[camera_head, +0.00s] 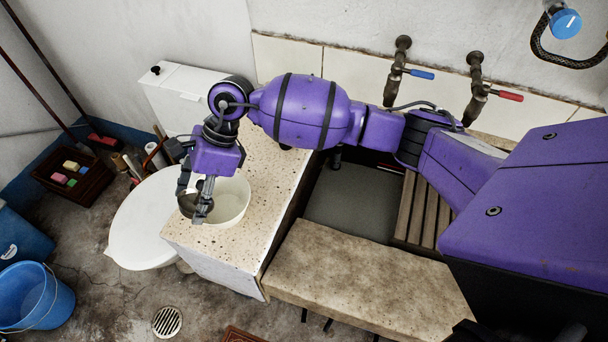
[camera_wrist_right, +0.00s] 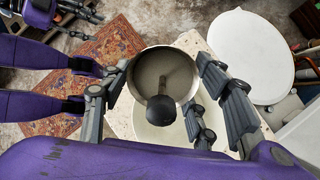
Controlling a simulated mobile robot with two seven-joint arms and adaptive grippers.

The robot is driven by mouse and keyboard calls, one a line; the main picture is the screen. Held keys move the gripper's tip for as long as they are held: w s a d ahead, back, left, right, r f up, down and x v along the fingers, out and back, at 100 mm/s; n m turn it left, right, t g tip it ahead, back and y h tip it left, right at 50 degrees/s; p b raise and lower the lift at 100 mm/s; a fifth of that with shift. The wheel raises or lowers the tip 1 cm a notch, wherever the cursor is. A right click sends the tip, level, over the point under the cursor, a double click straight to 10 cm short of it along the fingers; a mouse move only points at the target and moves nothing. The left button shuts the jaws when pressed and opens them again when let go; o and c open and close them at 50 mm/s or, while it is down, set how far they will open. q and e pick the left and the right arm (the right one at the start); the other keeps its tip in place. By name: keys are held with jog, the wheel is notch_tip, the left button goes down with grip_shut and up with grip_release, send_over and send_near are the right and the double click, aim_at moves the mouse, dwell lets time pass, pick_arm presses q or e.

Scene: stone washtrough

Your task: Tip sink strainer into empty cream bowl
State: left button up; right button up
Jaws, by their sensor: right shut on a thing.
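My right gripper (camera_head: 194,205) points down at the left end of the speckled counter. It is shut on the sink strainer (camera_head: 187,204), a small round metal cup held over the left side of the cream bowl (camera_head: 235,204). In the right wrist view, the strainer (camera_wrist_right: 147,72) sits between the fingers, with its dark knob (camera_wrist_right: 162,109) facing the camera. The bowl (camera_wrist_right: 150,133) shows partly behind it; its visible inside looks bare. The strainer's tilt is hard to tell. My left gripper (camera_wrist_right: 85,12) shows small at the top left of the wrist view; its jaws are unclear.
A white round lid (camera_head: 150,222) lies left of the counter (camera_head: 275,180). The stone trough (camera_head: 350,205) with a wooden slatted rack (camera_head: 425,205) is to the right. Taps (camera_head: 394,75) are on the wall. A blue bucket (camera_head: 35,295) stands on the floor.

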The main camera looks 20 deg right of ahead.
jog(key=shift+d+f+y+b, duration=0.25)
jog(key=shift+d+y+b, duration=0.15)
jog(key=shift+y, duration=0.1)
jog(key=shift+r, duration=0.15)
jog(key=shift+w+r+y, duration=0.1)
jog(key=shift+r+y, duration=0.1)
jog(key=shift+y, duration=0.1)
pick_arm(q)
jog(key=shift+w+a+f, duration=0.1)
jog(key=shift+f, duration=0.35)
jog(key=shift+s+f, duration=0.1)
jog(key=shift+s, duration=0.1)
